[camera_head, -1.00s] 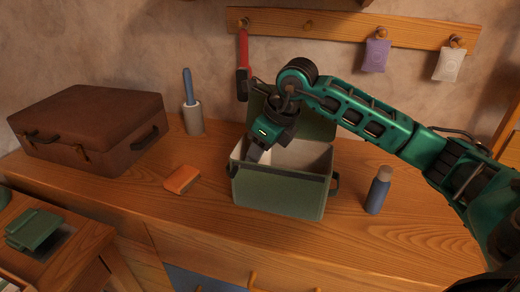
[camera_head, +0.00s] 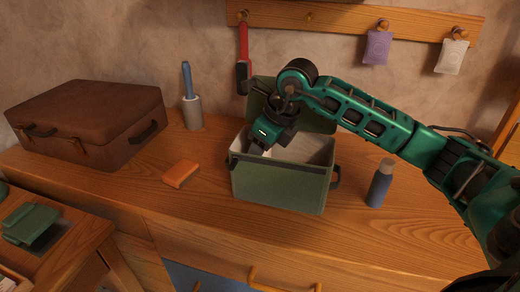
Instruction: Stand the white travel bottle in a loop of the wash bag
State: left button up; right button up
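The wash bag (camera_head: 280,190) appears as an open green box-shaped bag with a pale inside, its lid (camera_head: 318,112) raised at the back. My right gripper (camera_head: 262,150) reaches down into the bag at its left end. Its fingertips are hidden behind the front wall, so I cannot tell whether they are open, shut or holding something. A small white patch shows beside the gripper; whether it is the white travel bottle or the lining is unclear. The loops inside are not visible. My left gripper is not in view.
A blue bottle (camera_head: 379,184) stands right of the bag. A brush in a holder (camera_head: 192,112) and a brown suitcase (camera_head: 85,125) are farther left. A red-handled brush (camera_head: 243,60) and two sachets hang from the rail (camera_head: 350,22).

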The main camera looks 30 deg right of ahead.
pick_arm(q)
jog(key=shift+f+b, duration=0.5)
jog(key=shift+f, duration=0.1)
pick_arm(e)
jog(key=shift+f, duration=0.7)
jog(key=o, duration=1.2)
jog(key=shift+f, duration=0.1)
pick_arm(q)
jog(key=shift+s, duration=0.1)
pick_arm(e)
jog(key=shift+p+v, duration=0.3)
jog(key=shift+v, duration=0.95)
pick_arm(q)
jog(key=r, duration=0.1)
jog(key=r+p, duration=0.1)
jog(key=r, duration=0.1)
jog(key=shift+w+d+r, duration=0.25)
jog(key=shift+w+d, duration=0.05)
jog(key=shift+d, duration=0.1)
pick_arm(e)
jog(key=v, duration=1)
jog(key=shift+r, duration=0.4)
